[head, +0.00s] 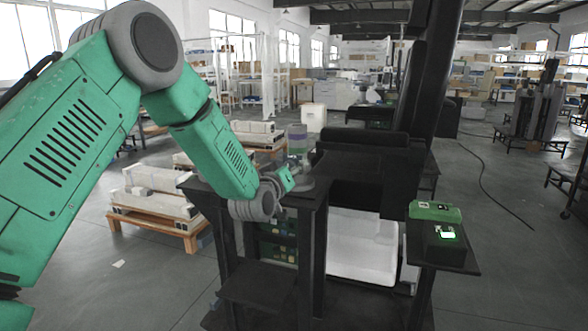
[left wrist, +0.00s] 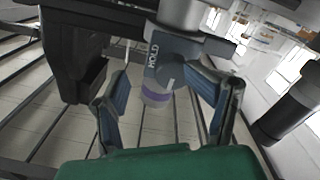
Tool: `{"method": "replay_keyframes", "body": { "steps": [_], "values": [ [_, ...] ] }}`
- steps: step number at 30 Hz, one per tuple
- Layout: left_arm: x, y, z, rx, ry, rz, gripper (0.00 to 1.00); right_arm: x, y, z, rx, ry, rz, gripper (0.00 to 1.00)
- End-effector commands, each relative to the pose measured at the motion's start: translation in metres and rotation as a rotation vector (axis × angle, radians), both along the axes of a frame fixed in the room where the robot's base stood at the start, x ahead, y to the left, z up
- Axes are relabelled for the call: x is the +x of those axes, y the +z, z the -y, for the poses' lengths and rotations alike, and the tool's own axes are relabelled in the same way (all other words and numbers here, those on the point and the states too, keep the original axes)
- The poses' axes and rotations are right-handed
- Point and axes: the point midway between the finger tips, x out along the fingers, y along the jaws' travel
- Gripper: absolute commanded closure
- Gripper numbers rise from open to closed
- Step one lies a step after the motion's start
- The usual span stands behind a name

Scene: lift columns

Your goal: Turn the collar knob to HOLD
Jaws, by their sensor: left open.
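The collar knob (left wrist: 172,66) is a dark grey ring with the word HOLD in white, on a pale upright column that looks tilted in the left wrist view. A translucent part with a purple band (left wrist: 157,98) sits beyond the collar. In the head view the purple-banded column (head: 297,140) stands at the back of a dark stand. My left gripper (left wrist: 168,108) is open, with one blue-padded finger on each side of the column and a visible gap to both. In the head view the left gripper (head: 284,181) is beside the column's base, its fingers mostly hidden. The right gripper is not in view.
The dark stand (head: 312,190) with a tall black post fills the middle. A white bin (head: 362,246) sits under it. Pallets (head: 158,222) stand at the left. Open floor lies to the right.

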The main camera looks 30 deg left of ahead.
Motion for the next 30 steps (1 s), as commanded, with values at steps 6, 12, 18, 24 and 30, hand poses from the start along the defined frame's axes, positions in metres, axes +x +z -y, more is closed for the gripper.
{"method": "replay_keyframes", "body": {
  "steps": [6, 12, 18, 24, 30],
  "values": [
    [0.011, 0.005, -0.002, 0.000, -0.004, 0.013, 0.51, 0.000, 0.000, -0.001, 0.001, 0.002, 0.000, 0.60],
    [0.009, 0.008, 0.005, 0.008, -0.004, 0.011, 0.56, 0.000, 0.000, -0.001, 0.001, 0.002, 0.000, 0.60],
    [0.009, 0.008, 0.007, 0.009, -0.007, 0.011, 0.95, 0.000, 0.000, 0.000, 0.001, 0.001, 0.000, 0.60],
    [0.010, 0.007, 0.005, 0.004, -0.010, 0.012, 1.00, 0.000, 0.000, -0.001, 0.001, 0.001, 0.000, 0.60],
    [0.010, 0.007, 0.003, 0.004, -0.006, 0.011, 1.00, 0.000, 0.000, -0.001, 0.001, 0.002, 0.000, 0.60]
  ]
}}
